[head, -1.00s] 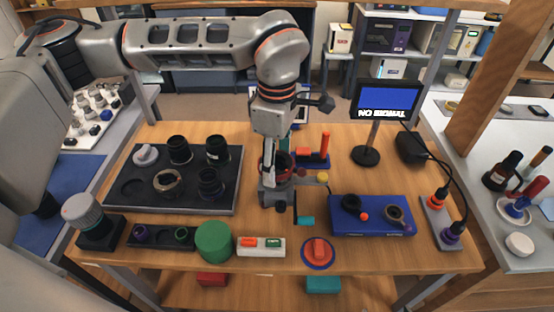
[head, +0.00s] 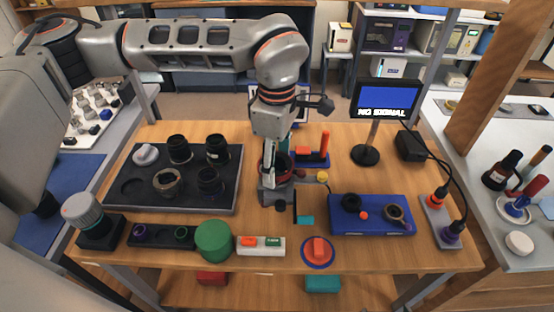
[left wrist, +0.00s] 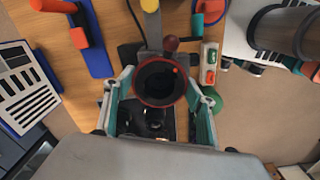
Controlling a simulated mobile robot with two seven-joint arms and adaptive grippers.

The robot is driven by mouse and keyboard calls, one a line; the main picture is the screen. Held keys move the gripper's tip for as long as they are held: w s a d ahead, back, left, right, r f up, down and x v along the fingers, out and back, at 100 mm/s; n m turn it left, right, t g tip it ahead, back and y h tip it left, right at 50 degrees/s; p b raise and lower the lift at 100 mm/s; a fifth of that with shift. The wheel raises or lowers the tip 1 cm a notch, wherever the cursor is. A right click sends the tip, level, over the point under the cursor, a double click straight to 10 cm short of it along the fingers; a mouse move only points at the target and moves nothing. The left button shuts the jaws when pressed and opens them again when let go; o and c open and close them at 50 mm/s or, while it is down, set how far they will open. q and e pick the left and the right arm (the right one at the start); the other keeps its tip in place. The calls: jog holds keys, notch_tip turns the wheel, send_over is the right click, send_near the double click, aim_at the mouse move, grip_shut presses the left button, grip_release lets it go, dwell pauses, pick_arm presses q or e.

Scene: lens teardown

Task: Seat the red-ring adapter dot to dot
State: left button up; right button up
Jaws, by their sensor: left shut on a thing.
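The red-ring adapter (left wrist: 160,82) is a dark, hollow cylinder with a thin red rim. A small red dot (left wrist: 175,70) shows on its upper right inside the rim. My left gripper (left wrist: 160,100) is shut on it, with teal fingers on both sides. In the head view my left gripper (head: 270,165) reaches down over the grey holder (head: 274,192) at the middle of the table, with the adapter (head: 283,166) at the holder. Whether the adapter touches its seat, and any matching dot, I cannot tell. My right gripper is not in view.
A dark tray (head: 225,190) with several lens parts is at left. A blue tray (head: 370,226) with rings is at right. A monitor (head: 386,99) reads NO SIGNAL.

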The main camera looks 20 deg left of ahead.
pick_arm(q)
jog(key=shift+f, duration=0.5)
dwell(1.1)
dwell(0.3)
